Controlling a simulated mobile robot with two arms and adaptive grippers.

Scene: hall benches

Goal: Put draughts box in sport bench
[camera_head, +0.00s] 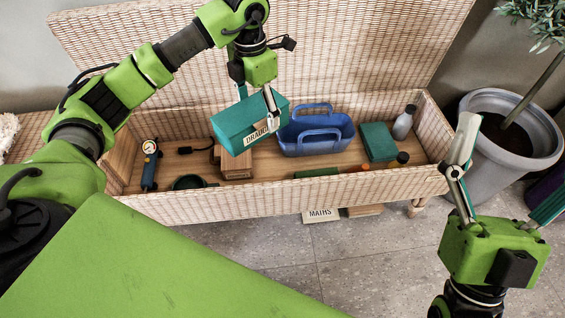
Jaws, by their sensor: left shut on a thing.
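The draughts box (238,122) is teal with a white label reading "DRAUG", partly covered by a finger. My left gripper (270,112) is shut on it and holds it tilted, above the left-middle part of the open bench. The sport bench (210,207) is a woven wicker chest with its lid (330,50) raised at the back. My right gripper (492,170) is at the right, in front of the bench and empty. Its two fingers stand wide apart.
Inside the bench are a blue caddy (318,134), a teal box (379,142), a grey bottle (404,123), a pump with gauge (150,165) and a wooden block (236,163). A plant pot (490,150) stands right. A "MATHS" box (321,215) lies on the floor below the bench.

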